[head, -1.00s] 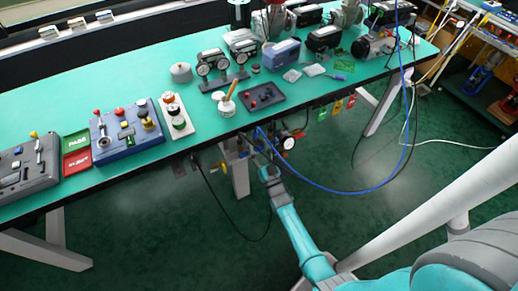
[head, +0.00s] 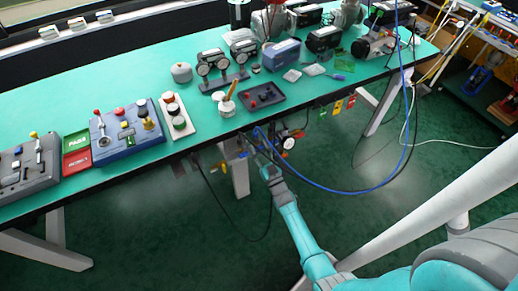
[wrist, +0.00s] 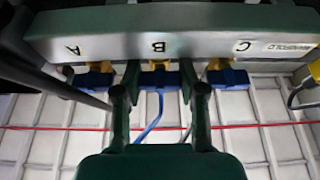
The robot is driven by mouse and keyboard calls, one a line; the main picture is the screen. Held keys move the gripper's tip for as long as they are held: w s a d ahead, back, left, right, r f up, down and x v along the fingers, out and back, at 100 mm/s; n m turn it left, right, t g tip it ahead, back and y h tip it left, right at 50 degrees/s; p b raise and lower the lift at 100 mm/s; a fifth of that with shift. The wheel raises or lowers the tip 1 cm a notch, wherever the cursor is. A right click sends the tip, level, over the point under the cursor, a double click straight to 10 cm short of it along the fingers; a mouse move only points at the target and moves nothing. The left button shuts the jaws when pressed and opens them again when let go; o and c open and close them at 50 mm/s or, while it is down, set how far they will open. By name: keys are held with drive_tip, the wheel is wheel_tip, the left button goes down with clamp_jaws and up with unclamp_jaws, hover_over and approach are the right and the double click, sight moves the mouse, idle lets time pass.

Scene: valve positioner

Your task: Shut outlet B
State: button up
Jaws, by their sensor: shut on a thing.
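In the wrist view a pale grey manifold (wrist: 118,44) carries the labels A, B and C. Under each label is a yellow fitting with a blue part below it. The blue part at outlet B (wrist: 158,80) sits between the fingers of my gripper (wrist: 158,84), which is shut on it from left and right. Blue parts also show at outlet A (wrist: 95,80) and outlet C (wrist: 228,77), outside my fingers. In the head view my gripper (head: 262,165) is below the table's front edge, and the outlets are too small to tell apart.
In the head view a long blue hose (head: 350,190) loops right of my arm, and a gauge (head: 288,143) is close by. The green table (head: 120,82) is above.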

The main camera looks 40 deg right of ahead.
drive_tip(key=o, duration=0.9)
drive_tip(key=shift+v, duration=6)
